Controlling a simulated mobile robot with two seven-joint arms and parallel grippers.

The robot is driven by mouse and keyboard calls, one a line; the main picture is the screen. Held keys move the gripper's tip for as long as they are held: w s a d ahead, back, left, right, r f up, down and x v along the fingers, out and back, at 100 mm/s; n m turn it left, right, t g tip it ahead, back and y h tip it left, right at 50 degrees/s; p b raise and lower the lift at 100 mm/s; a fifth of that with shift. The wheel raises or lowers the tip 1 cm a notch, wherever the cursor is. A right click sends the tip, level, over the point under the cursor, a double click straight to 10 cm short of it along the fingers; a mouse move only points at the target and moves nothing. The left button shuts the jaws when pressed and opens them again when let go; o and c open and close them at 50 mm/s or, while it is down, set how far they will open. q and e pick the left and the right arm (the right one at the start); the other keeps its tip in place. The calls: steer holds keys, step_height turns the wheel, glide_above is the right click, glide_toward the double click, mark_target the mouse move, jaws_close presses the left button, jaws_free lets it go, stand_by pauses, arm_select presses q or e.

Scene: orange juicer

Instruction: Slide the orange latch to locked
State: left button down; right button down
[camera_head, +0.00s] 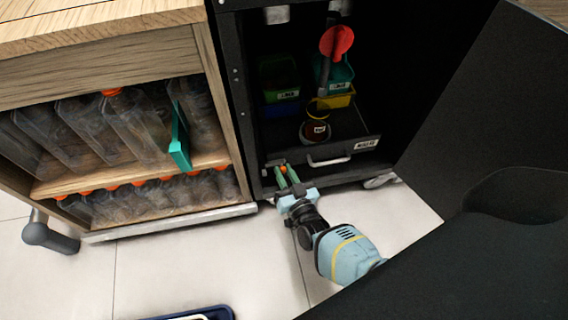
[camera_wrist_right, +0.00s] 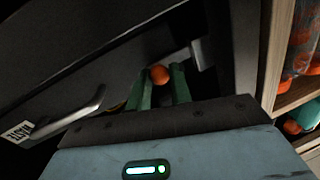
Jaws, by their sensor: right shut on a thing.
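The orange latch (camera_head: 283,169) is a small round orange knob at the lower left of the black cabinet's drawer front. It also shows in the right wrist view (camera_wrist_right: 160,74), between the green fingertips. My right gripper (camera_head: 287,177) is shut on the orange latch, its green fingers on either side of the knob. A grey metal bracket (camera_wrist_right: 202,54) shows just right of the knob in the wrist view. The fingers hide part of the latch's mount, so I cannot tell whether it is locked. My left gripper is not in view.
The waste drawer's handle (camera_head: 328,161) is right of the gripper. An open black door (camera_head: 470,110) stands at the right. A wooden shelf (camera_head: 140,179) with several orange-capped bottles is at the left. Bins, a jar and a red-topped tool are inside the cabinet.

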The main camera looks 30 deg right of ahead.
steer(key=c, duration=1.4)
jaws_free()
steer(key=shift+a, duration=0.35)
steer(key=shift+o, duration=0.7)
steer(key=shift+d, duration=0.1)
steer(key=shift+s, duration=0.3)
steer(key=s+p, duration=0.3)
steer(key=s, duration=0.4)
steer(key=shift+a, duration=0.35)
